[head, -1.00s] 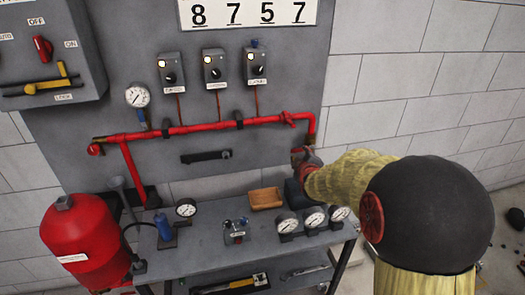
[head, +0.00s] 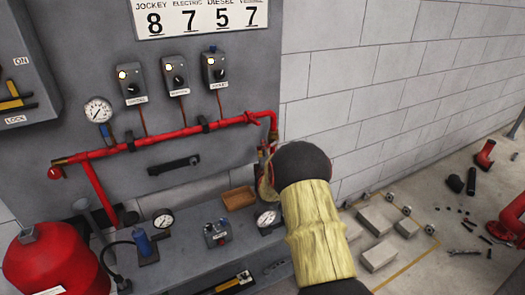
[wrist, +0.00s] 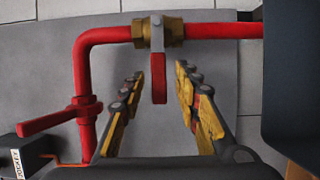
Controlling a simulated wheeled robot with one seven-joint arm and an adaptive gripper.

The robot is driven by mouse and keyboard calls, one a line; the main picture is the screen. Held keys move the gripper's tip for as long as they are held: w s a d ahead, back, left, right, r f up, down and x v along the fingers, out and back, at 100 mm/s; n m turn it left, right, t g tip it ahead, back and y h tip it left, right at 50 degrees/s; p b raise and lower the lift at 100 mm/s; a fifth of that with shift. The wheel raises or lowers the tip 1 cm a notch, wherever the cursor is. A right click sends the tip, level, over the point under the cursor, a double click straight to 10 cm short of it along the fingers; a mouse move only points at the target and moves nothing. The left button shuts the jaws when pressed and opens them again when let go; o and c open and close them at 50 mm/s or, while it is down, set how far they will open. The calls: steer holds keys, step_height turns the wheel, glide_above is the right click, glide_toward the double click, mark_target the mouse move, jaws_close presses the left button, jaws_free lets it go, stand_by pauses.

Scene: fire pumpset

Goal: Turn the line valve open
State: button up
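A brass valve (wrist: 158,32) with a red lever (wrist: 159,85) sits on the red pipe (wrist: 100,37) in the wrist view. The lever stands crosswise to the pipe there. My gripper (wrist: 159,72) is open, with one finger on each side of the lever. Gaps show on both sides, so it does not grip the lever. In the head view, my arm hides most of my gripper, near the pipe's downward run at the right edge of the grey panel (head: 225,135). No label on this valve is readable.
A second red lever valve (wrist: 60,115) is on the pipe's other run, left of my fingers. A bench with gauges (head: 268,218) and a wooden tray (head: 238,198) stands below the panel. Grey blocks (head: 378,248) and loose parts lie on the floor at right.

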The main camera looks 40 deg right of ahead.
steer(key=shift+w+d, duration=0.4)
steer(key=shift+w, duration=0.15)
steer(key=c, duration=0.4)
jaws_close()
stand_by(0.3)
